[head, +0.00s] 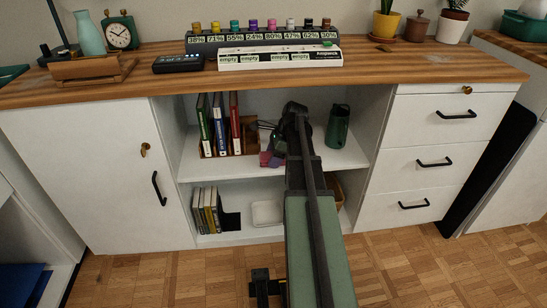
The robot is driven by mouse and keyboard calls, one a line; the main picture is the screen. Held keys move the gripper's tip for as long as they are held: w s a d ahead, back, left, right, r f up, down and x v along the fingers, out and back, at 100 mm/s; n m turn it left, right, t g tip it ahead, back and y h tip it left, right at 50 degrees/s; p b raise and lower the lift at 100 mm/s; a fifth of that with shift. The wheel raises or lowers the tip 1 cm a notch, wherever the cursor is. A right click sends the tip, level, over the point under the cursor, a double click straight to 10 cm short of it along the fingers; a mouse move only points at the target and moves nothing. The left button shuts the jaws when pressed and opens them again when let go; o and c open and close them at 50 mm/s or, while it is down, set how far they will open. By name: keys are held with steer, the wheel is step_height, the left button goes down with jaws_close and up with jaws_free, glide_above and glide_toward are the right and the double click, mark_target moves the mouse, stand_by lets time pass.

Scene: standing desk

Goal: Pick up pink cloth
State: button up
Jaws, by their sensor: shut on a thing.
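The pink cloth (267,159) shows as a small crumpled pink and purple patch on the upper shelf of the open cabinet, left of my arm. My gripper (277,147) is inside the upper compartment, dark and partly hidden by my own arm. It is shut on the pink cloth. The fingertips are too small and dark to make out clearly, and I cannot tell whether the cloth is clear of the shelf.
Books (220,125) stand left on the upper shelf, and a dark green bottle (338,126) stands right. Below are more books (206,210), a white dish (266,212) and a partly hidden basket. The wooden desktop (390,62) overhangs the compartment.

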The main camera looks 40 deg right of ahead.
mark_target(269, 155)
step_height(269, 155, up, 4)
steer(key=p, duration=0.3)
steer(key=shift+p, duration=0.35)
steer(key=s+a, duration=0.9)
steer(key=s, duration=0.6)
steer(key=shift+a+f, duration=0.15)
steer(key=shift+a, duration=0.25)
